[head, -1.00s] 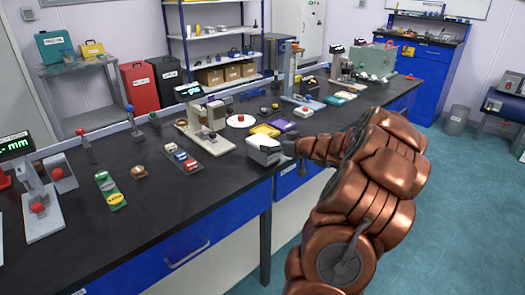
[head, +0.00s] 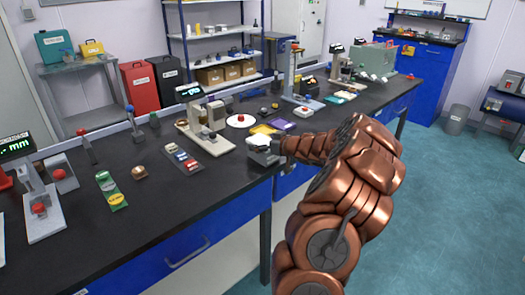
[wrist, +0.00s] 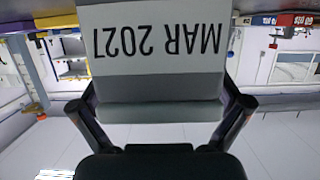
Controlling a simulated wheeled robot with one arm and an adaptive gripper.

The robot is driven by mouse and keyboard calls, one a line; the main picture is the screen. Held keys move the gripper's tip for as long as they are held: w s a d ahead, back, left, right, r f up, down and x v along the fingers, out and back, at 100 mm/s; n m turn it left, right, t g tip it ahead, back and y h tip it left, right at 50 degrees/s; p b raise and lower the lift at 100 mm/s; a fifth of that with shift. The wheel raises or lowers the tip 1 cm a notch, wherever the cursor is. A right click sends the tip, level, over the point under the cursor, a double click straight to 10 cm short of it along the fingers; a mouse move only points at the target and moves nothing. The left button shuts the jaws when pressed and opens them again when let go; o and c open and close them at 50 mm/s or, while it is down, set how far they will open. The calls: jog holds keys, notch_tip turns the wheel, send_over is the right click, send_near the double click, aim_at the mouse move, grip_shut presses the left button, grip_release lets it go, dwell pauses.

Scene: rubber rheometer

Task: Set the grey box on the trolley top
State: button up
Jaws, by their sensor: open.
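The grey box (head: 261,157) sits at the front edge of the black bench, partly hidden by my gripper in the head view. In the wrist view the grey box (wrist: 160,75) fills the middle, with a white label reading MAR 2027 upside down. My gripper (wrist: 161,104) is open, with one finger on each side of the box; I cannot tell whether they touch it. In the head view my gripper (head: 279,146) is small and right at the box. The likely trolley is a grey wheeled-looking stand (head: 88,65) at the back left, its top holding a green case and a yellow case.
Close to the box are a yellow tray (head: 262,129), a purple tray (head: 283,124) and a beige gauge stand (head: 212,140). Samples and instruments line the bench (head: 190,205). Red (head: 139,87) and black bins stand beside the stand.

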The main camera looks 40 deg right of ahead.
jog(key=shift+c, duration=0.2)
jog(key=shift+f, duration=0.15)
jog(key=c, duration=1.7)
